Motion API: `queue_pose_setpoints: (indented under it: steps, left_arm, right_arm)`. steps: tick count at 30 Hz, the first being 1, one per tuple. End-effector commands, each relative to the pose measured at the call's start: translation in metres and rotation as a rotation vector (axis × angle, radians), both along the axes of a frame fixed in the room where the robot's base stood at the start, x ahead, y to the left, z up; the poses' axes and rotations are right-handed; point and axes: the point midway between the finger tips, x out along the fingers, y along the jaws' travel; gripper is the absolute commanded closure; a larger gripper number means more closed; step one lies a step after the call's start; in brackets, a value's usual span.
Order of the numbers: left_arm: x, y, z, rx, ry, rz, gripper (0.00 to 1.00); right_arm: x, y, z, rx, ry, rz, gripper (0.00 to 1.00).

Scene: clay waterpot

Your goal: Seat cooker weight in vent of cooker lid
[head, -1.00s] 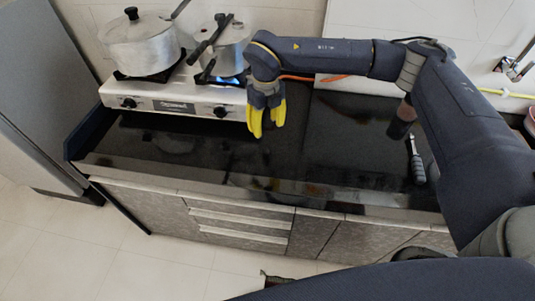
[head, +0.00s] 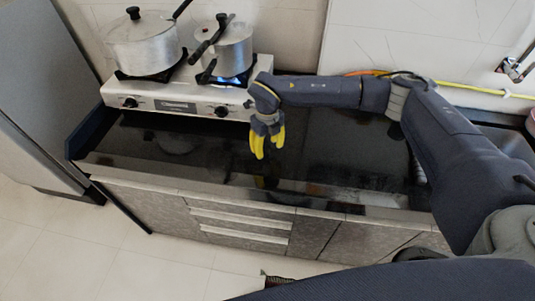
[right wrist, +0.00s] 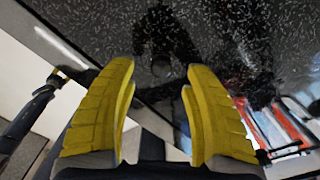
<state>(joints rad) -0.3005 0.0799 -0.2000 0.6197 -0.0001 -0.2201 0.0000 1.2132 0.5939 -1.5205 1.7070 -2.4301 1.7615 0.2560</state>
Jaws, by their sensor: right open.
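The aluminium pressure cooker (head: 232,55), with dark handles, stands on the right burner, which shows a blue flame. Its lid (head: 222,32) is seen from the side, and I cannot make out the vent. I cannot pick out the cooker weight in either view. My right gripper (head: 266,152) is above the black counter, in front of the stove and to the right of its middle. In the right wrist view its yellow fingers (right wrist: 158,88) are apart with nothing held between them. A dark blurred shape and a small round spot show beyond them, perhaps a reflection. My left gripper is not in view.
A second pot (head: 143,45) with a black knob stands on the left burner of the white stove (head: 150,97). The glossy black counter (head: 215,150) is clear left of my gripper. A tap (head: 512,68) is at the far right. My right arm crosses the counter's right part.

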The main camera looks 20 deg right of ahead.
Motion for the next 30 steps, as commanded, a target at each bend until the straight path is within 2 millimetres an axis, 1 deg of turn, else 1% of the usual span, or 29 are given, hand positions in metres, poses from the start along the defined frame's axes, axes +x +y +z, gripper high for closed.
queue_pose_setpoints:
  steps: [6, 9, 18, 30]
  left_arm:
    - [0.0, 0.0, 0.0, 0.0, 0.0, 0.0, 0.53]
    - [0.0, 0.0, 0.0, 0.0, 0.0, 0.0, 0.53]
    - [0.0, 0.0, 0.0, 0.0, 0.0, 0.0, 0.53]
    - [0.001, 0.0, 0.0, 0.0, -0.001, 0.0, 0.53]
  right_arm:
    - [0.001, -0.001, -0.028, -0.001, 0.002, 0.0, 0.49]
    - [0.001, -0.001, -0.037, 0.001, 0.001, 0.001, 0.49]
    - [0.002, -0.001, -0.04, 0.0, 0.0, 0.001, 0.49]
    - [0.002, -0.001, -0.04, 0.0, 0.0, 0.0, 0.96]
